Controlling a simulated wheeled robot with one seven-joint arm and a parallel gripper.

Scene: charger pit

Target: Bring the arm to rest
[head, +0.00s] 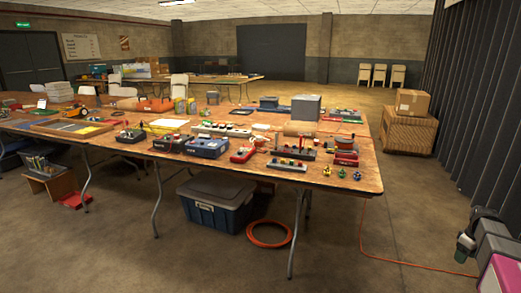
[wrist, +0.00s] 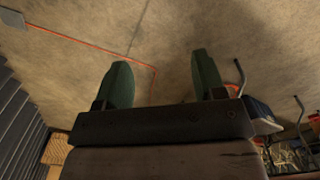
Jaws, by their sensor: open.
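My gripper (wrist: 161,62) shows in the wrist view with its two green fingers spread apart and nothing between them. Nothing touches the gripper in either view.
A cardboard box (head: 412,103) sits on a wooden crate (head: 408,133) by the dark ribbed wall (head: 490,110) at right. An orange cord (head: 400,262) crosses the floor. Floor right of the table is mostly open.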

